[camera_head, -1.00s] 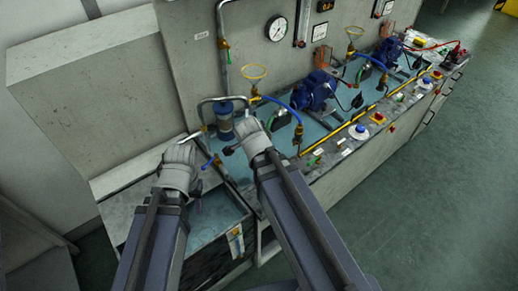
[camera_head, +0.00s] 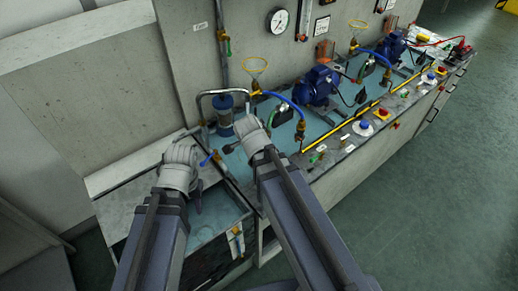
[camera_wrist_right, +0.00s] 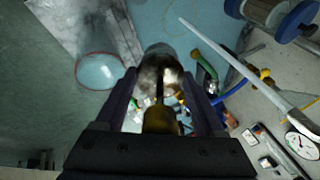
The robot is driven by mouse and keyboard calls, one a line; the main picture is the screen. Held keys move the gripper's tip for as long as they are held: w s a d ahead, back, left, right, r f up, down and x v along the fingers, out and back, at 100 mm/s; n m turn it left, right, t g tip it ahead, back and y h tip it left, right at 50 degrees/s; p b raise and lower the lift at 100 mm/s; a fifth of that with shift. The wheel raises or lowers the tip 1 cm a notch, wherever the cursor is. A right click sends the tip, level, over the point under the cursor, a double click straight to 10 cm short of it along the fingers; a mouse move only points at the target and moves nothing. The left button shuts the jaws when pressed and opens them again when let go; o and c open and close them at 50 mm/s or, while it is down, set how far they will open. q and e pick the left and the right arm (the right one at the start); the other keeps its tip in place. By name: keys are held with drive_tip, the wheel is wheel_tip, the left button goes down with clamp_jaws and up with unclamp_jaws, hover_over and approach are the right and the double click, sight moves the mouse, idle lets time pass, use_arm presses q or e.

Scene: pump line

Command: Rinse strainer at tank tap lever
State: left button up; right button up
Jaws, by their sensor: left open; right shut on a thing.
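My right gripper (camera_wrist_right: 160,95) is shut on a small part with a brass-coloured end (camera_wrist_right: 160,122) and a pale, shiny body (camera_wrist_right: 158,72), apparently the strainer. In the head view my right gripper (camera_head: 229,148) is above the back edge of the tank, and the held part is too small to make out. The blue tap lever (camera_head: 207,159) is at the tank's back, just left of the right gripper. My left gripper (camera_head: 198,192) is open over the tank (camera_head: 246,212), below the lever in the picture. Its fingertips are partly hidden by its wrist.
A clear cylinder with blue ends (camera_head: 225,109) stands behind the right gripper under a bent metal pipe (camera_head: 212,94). A blue pump (camera_head: 318,86) and a yellow handwheel (camera_head: 254,66) are to the right.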

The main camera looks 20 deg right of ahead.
drive_tip(key=w+d+f+b, duration=0.1)
drive_tip(key=w+f+b, duration=0.1)
drive_tip(key=w, duration=1.1)
drive_tip(key=shift+w+d+f+b, duration=0.15)
drive_tip(key=shift+d+f+b, duration=0.15)
drive_tip(key=shift+d+f, duration=0.1)
drive_tip(key=shift+d, duration=0.15)
idle(0.4)
drive_tip(key=shift+d, duration=0.45)
drive_tip(key=shift+a, duration=0.15)
drive_tip(key=shift+a, duration=0.45)
drive_tip(key=shift+d, duration=0.2)
idle(0.3)
drive_tip(key=shift+d, duration=0.4)
